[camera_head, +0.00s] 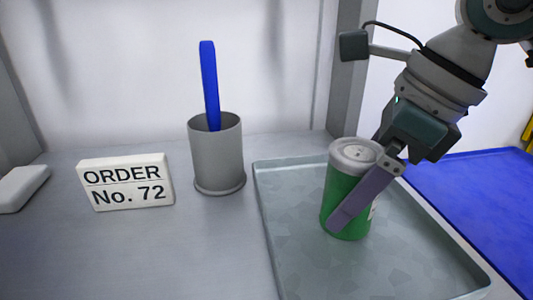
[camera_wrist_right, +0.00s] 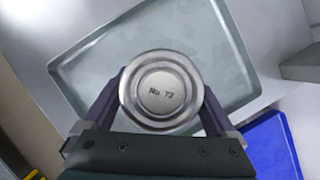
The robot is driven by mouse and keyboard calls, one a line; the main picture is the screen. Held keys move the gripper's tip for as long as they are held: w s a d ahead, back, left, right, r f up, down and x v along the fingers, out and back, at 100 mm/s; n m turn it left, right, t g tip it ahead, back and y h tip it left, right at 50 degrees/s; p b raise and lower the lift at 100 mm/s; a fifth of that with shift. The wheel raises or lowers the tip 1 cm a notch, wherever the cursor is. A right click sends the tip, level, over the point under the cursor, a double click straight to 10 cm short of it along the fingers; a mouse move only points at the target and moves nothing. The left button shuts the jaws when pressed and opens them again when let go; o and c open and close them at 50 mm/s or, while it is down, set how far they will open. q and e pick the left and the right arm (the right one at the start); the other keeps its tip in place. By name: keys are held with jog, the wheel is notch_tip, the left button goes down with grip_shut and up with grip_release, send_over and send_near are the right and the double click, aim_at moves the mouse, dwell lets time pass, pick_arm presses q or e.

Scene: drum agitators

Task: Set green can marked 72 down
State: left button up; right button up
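The green can (camera_head: 337,182) has a silver top and stands upright over the grey tray (camera_head: 283,250). My left gripper is not in view.
A white sign (camera_head: 126,182) reading "ORDER No. 72" stands at left. A grey cup (camera_head: 217,160) holding a blue stick (camera_head: 209,85) stands left of the tray. A white block (camera_head: 20,188) lies at far left. A blue surface (camera_head: 480,200) is at right. The tray's front is clear.

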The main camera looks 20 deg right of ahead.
jog(key=shift+o, duration=0.4)
jog(key=shift+r, duration=0.2)
jog(key=p+v, duration=0.1)
jog(key=v, duration=1.1)
jog(key=shift+f, duration=0.1)
